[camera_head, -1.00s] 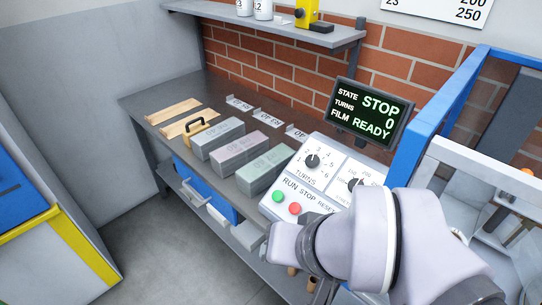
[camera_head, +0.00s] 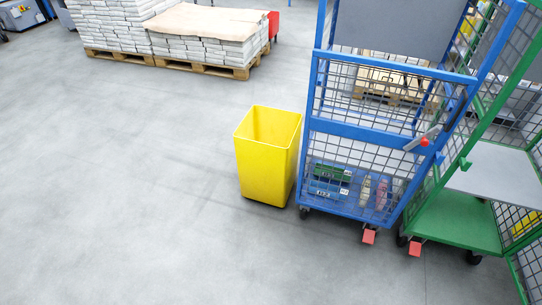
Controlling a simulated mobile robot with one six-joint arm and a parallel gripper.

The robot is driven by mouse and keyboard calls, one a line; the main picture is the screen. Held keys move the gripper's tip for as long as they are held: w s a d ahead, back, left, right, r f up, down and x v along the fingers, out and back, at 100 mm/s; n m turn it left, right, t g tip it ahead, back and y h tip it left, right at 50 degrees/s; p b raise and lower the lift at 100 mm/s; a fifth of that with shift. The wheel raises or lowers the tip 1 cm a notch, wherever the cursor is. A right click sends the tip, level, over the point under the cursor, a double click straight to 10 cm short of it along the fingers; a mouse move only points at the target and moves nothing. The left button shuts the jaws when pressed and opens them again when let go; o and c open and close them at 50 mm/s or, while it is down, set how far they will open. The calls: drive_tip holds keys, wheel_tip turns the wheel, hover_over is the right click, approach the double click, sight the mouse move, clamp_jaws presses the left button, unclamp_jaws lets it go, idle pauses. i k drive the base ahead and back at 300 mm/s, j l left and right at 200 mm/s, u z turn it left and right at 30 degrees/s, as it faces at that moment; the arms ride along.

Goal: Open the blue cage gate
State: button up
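The blue cage (camera_head: 312,150) stands at the right of the head view, on casters. Its mesh gate (camera_head: 360,128) is on the front side, with a blue crossbar, and looks shut. A latch handle with a grey lever and a red knob (camera_head: 424,142) sits at the gate's right edge. Inside the cage, on its floor, lie green and blue labelled packs (camera_head: 328,181) and some pink and pale items. My gripper is not in view.
A yellow bin (camera_head: 266,160) stands just left of the cage. A green cage (camera_head: 455,222) stands close on its right. Red caster pedals (camera_head: 369,236) stick out in front. Pallets of stacked paper (camera_head: 200,35) are behind. The grey floor at left and front is clear.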

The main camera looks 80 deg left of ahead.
sight(381, 137)
drive_tip(key=u, duration=2)
drive_tip(key=i+l+z, duration=0.1)
drive_tip(key=i, duration=1.15)
